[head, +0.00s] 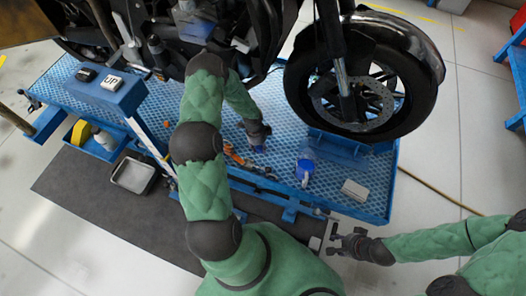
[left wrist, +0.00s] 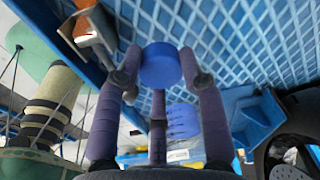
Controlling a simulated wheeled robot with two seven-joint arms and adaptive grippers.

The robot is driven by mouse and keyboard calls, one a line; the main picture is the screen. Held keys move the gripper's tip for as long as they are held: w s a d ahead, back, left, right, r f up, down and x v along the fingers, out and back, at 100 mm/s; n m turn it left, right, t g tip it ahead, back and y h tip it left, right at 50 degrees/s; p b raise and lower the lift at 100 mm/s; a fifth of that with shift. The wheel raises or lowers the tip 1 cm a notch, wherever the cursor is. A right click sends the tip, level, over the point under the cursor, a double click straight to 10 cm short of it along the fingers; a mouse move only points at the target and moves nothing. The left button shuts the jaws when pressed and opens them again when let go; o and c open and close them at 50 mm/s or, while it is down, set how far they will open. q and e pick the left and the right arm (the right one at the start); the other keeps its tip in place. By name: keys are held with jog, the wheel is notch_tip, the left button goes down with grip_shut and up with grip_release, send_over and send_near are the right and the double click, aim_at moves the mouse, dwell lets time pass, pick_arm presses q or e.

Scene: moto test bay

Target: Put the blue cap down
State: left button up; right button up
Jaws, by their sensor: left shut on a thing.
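The blue cap (left wrist: 160,65) is between the fingertips of my left gripper (left wrist: 155,80), which is shut on it. In the head view my left gripper (head: 259,143) is over the blue lift platform (head: 276,118), between the motorcycle's body and the front wheel. Only a small blue bit of the cap (head: 259,149) shows there. I cannot tell whether the cap touches the platform. My right gripper (head: 328,238) is off the platform's front edge at the lower right, with its fingers apart and nothing visible between them.
A blue jug (head: 305,171) and a pale box (head: 354,190) stand on the platform to the right. Orange-handled tools (head: 243,160) lie left of the jug. The motorcycle's front wheel (head: 362,90) blocks the back right. Bare platform shows between tools and wheel.

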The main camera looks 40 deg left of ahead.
pick_arm(q)
jog(key=shift+w+d+f+b, duration=0.2)
jog(key=shift+w+f+b, duration=0.1)
jog(key=shift+w+f, duration=0.8)
notch_tip(320, 180, down, 4)
jog(key=shift+r+b, duration=0.25)
jog(key=shift+b, duration=0.5)
jog(key=shift+r, duration=0.1)
jog(key=o, duration=0.9)
jog(key=shift+o, duration=0.2)
